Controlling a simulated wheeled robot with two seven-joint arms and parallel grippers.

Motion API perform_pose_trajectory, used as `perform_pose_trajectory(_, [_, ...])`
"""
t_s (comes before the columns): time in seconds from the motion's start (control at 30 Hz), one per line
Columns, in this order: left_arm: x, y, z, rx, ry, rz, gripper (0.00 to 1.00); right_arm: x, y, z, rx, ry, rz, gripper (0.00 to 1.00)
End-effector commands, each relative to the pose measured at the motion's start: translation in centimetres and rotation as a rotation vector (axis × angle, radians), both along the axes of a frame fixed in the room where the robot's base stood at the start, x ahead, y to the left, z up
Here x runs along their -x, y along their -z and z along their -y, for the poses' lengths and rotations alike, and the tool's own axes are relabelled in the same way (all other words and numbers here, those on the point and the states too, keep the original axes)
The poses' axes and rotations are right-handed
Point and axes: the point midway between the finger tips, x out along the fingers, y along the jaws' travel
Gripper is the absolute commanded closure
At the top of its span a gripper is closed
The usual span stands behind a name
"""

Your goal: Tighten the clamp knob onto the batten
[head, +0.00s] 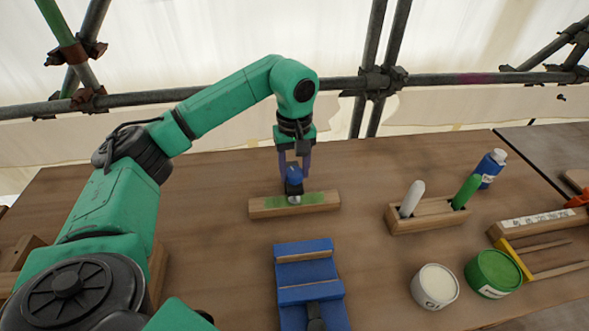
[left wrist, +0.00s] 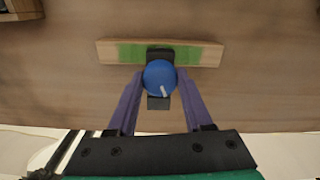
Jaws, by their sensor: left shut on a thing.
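The clamp knob is a round blue knob (left wrist: 159,77) with a white mark on it. It sits on a dark clamp body (left wrist: 159,53) at the batten's edge. The batten (head: 319,200) is a pale wooden strip with green patches, lying flat on the table; it also shows in the left wrist view (left wrist: 207,54). My left gripper (left wrist: 160,78) has its two purple fingers on either side of the blue knob, shut on it. In the head view the knob (head: 294,174) is partly hidden by the fingers. My right gripper is not in view.
To the right are a wooden holder (head: 429,214) with a white and a green stick, a blue bottle (head: 491,167), a white pot (head: 435,286) and a green pot (head: 493,273). Scaffold poles (head: 450,79) run behind the table.

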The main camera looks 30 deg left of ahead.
Motion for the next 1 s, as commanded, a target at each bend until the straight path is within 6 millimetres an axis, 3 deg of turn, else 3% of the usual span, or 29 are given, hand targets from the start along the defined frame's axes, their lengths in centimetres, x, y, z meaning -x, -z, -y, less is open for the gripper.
perform_pose_trajectory(0.13, [-0.2, -0.3, 0.0, 0.002, -0.003, 0.008, 1.00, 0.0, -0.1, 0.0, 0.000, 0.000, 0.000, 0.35])
perform_pose_trajectory(0.17, [-0.2, -0.3, 0.0, 0.002, -0.003, 0.008, 0.38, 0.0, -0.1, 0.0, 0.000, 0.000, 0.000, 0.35])
perform_pose_trajectory(0.2, [-0.1, -0.3, 0.0, 0.001, -0.003, 0.007, 0.23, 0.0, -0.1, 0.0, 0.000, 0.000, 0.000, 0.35])
perform_pose_trajectory(0.23, [-0.1, -0.2, 0.0, 0.001, -0.003, 0.007, 0.19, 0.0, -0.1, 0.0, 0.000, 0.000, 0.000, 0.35])
perform_pose_trajectory(0.53, [-0.1, -0.2, 0.0, 0.000, -0.002, 0.003, 0.19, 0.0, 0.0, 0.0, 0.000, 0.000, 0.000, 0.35])
perform_pose_trajectory(0.67, [-0.1, -1.3, 0.0, 0.001, -0.003, 0.006, 0.19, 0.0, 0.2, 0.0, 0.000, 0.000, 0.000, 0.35])
perform_pose_trajectory(0.87, [-0.1, -6.2, 0.0, 0.002, -0.002, 0.009, 0.19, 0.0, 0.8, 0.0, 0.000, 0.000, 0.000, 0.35])
perform_pose_trajectory(1.0, [-0.1, -11.3, -0.1, -0.001, -0.003, 0.009, 0.19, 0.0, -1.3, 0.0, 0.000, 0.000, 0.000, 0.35])
